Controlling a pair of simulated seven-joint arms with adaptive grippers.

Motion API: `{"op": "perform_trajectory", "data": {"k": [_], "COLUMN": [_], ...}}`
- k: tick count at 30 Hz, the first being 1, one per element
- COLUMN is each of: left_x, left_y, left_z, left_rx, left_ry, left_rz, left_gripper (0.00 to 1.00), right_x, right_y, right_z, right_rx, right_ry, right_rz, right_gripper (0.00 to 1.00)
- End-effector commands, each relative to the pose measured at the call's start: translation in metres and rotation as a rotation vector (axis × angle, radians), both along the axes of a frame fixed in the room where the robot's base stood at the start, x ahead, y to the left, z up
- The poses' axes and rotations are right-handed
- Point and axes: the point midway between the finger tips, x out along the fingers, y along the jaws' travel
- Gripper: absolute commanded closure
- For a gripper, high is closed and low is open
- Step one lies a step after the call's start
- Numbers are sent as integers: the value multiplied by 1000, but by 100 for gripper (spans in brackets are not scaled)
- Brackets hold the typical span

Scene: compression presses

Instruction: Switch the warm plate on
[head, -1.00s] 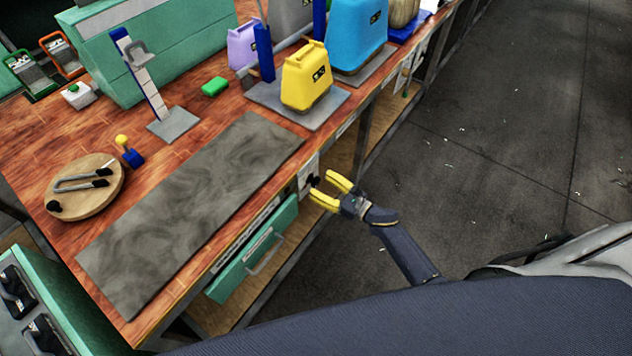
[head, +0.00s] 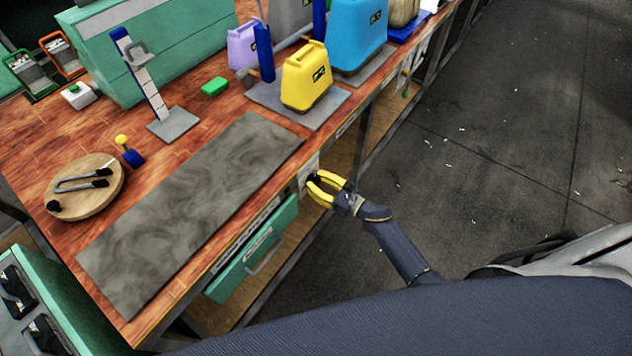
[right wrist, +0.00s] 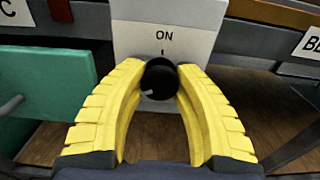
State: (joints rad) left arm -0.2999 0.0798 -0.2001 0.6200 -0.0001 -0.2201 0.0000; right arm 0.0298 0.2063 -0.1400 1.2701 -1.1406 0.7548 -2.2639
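A black knob (right wrist: 159,79) sits on a pale panel (right wrist: 165,30) marked ON at the bench's front edge. Its white pointer mark points to the lower left, away from the tick under ON. My right gripper (head: 312,186) is at this panel. In the right wrist view its yellow fingers (right wrist: 160,82) close in on both sides of the knob and appear to touch it. A flat grey mottled plate (head: 190,215) lies on the bench top above; I cannot tell whether it is the warm plate. My left gripper is not in view.
A green drawer (head: 255,255) is left of the panel, under the wooden bench top (head: 60,225). A yellow canister (head: 306,78) stands on a grey base near the front edge. A round board (head: 90,200) with tongs lies at left.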

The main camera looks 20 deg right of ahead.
Motion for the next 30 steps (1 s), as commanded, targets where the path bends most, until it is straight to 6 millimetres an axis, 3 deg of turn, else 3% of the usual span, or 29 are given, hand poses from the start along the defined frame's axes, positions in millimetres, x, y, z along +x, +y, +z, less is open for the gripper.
{"op": "perform_trajectory", "data": {"k": [1,6,17,30], "left_x": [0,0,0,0], "left_y": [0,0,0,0], "left_z": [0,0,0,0], "left_rx": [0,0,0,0], "left_ry": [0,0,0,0], "left_rz": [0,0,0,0], "left_gripper": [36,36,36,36], "right_x": [0,0,0,0], "right_y": [0,0,0,0], "right_z": [0,0,0,0], "right_rx": [0,0,51,345], "right_ry": [0,0,41,270], "right_rz": [0,0,0,1], "right_gripper": [80,100,100,100]}}
